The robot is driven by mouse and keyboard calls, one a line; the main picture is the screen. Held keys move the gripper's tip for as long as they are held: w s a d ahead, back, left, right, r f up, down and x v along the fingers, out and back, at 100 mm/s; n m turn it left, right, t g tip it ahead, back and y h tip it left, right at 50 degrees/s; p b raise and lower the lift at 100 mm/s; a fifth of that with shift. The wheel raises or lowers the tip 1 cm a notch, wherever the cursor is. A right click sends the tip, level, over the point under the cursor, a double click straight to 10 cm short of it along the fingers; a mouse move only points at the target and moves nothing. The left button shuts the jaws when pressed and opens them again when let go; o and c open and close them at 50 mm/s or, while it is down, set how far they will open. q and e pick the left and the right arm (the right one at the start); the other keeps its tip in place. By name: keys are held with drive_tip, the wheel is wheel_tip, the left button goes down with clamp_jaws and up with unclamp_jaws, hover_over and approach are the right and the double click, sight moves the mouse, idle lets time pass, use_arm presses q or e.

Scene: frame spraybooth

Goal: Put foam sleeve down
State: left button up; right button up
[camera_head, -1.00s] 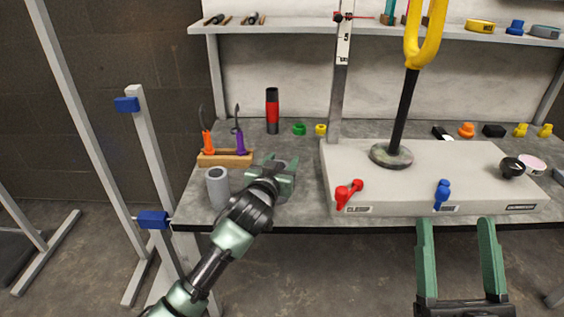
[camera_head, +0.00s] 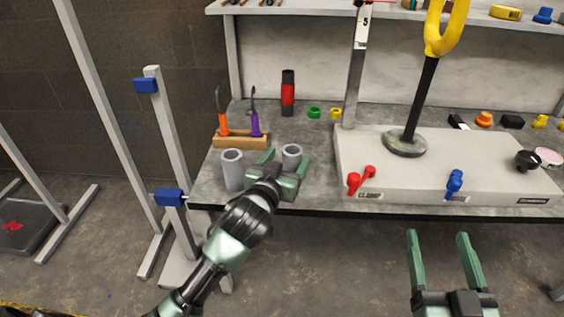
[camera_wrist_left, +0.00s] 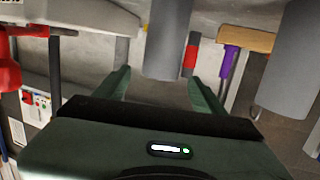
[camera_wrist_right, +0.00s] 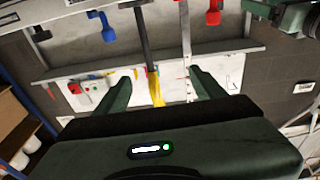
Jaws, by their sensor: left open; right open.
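One grey foam sleeve (camera_head: 291,153) stands upright on the bench top, at the fingertips of my left gripper (camera_head: 284,166). In the left wrist view this sleeve (camera_wrist_left: 172,42) shows between the two spread fingers, and I cannot tell whether they touch it. My left gripper (camera_wrist_left: 162,88) is open. Its fingers hide the lower part of the sleeve in the head view. A second grey foam sleeve (camera_head: 232,172) stands upright to the left, and in the left wrist view it (camera_wrist_left: 290,60) is at the right. My right gripper (camera_head: 437,240) is open and empty in front of the bench.
A wooden rack (camera_head: 240,142) with orange- and purple-handled tools stands behind the sleeves. A red and black cylinder (camera_head: 288,95) is further back. A pale clamp base (camera_head: 440,180) with red and blue levers fills the right. A grey upright frame (camera_head: 172,160) stands left of the bench.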

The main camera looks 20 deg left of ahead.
use_arm(q)
drive_tip(key=s, duration=0.4)
drive_tip(key=shift+s+d+r+p, duration=0.1)
drive_tip(key=shift+d+r+p, duration=0.1)
drive_tip(key=shift+p, duration=0.1)
drive_tip(key=s+d+m+h, duration=0.2)
drive_tip(key=s+d+h, duration=0.2)
drive_tip(key=s, duration=0.9)
drive_tip(key=shift+d+f+m+t, duration=0.3)
drive_tip(key=shift+d+m, duration=0.1)
drive_tip(key=shift+d, duration=0.2)
use_arm(e)
drive_tip(key=f, duration=0.1)
drive_tip(key=f+g, duration=0.1)
drive_tip(key=f+g+h, duration=0.1)
drive_tip(key=f, duration=0.1)
drive_tip(key=shift+s+d+f, duration=0.1)
drive_tip(key=shift+d, duration=0.25)
